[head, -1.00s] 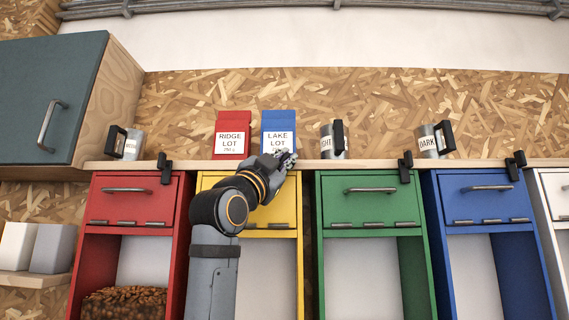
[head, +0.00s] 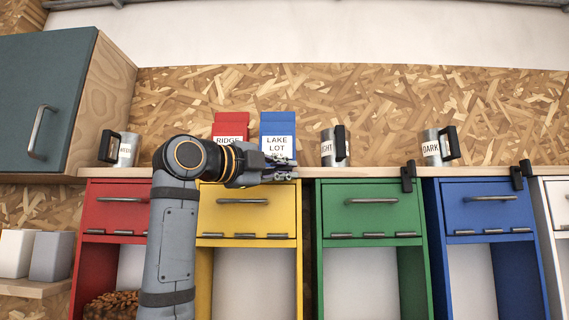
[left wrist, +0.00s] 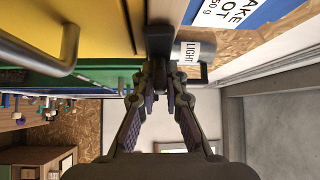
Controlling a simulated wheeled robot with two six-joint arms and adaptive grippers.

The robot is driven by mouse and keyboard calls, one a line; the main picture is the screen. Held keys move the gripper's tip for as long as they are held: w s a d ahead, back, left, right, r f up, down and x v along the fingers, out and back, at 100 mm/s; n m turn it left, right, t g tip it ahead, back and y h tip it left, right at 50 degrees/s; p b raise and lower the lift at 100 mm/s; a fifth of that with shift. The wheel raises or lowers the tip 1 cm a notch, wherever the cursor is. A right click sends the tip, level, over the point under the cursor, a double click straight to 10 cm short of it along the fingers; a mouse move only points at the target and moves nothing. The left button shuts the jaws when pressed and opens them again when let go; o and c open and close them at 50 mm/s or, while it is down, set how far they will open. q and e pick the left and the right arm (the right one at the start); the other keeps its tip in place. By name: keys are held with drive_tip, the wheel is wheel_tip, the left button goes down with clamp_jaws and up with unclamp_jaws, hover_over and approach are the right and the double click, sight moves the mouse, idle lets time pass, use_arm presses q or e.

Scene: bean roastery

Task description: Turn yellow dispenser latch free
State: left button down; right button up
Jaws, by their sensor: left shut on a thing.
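The yellow dispenser (head: 262,219) has a closed front drawer with a metal bar handle, and it also shows in the left wrist view (left wrist: 95,22). My left gripper (head: 284,168) is at the shelf edge by the dispenser's upper right corner. In the left wrist view its fingers (left wrist: 162,70) are closed on the black yellow dispenser latch (left wrist: 158,40). The fingers cover part of the latch, and its exact turn is hard to judge. In the head view the gripper hides it. My right gripper is in neither view.
The blue LAKE LOT bag (head: 278,127) stands on the shelf just behind my gripper. The LIGHT mug (head: 328,148) is close to its right. The green (head: 366,219) and blue (head: 487,210) dispensers have black latches (head: 407,177) at their upper corners.

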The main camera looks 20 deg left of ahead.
use_arm(q)
drive_tip(key=shift+f+m+g+y, duration=0.15)
drive_tip(key=shift+m+g+y, duration=0.15)
drive_tip(key=shift+m+g, duration=0.15)
idle(0.3)
drive_tip(key=c, duration=1.4)
unclamp_jaws()
drive_tip(key=v, duration=1.2)
drive_tip(key=shift+d, duration=0.1)
